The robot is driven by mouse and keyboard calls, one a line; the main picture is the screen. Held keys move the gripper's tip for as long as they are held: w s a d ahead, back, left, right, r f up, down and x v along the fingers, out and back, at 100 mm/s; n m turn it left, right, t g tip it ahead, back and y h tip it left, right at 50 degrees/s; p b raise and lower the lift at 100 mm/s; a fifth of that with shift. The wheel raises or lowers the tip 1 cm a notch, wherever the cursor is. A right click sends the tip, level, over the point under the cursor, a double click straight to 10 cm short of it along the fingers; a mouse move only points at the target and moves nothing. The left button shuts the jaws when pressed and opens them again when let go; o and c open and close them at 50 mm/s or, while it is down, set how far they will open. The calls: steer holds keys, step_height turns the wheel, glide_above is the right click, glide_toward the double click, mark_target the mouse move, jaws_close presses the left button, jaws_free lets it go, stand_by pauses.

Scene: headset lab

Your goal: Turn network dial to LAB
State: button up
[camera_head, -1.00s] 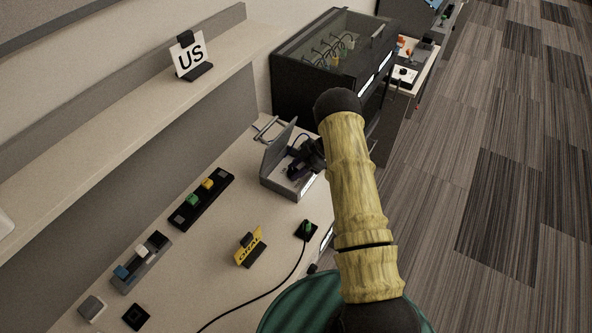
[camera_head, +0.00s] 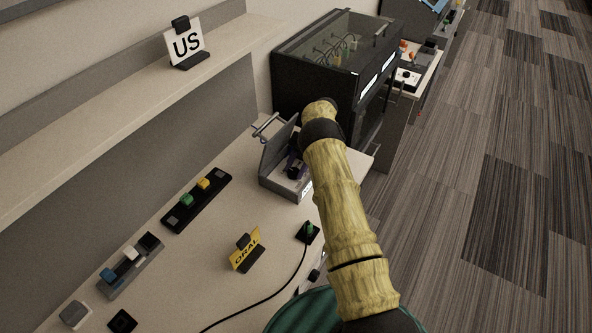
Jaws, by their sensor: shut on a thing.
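My gripper is hidden; my arm's wooden-looking links and black joint block the view beyond the open grey case. No dial marked LAB can be read in the head view. A small white panel with a dark round knob (camera_head: 406,75) lies on the far table past the black cabinet. I cannot tell whether it is the network dial, nor its setting.
An open grey case (camera_head: 272,182) holds something dark purple. A black glass-topped cabinet (camera_head: 300,88) stands behind it. Carpet on the right is clear.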

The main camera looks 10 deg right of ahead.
stand_by(0.4)
steer(key=o, duration=1)
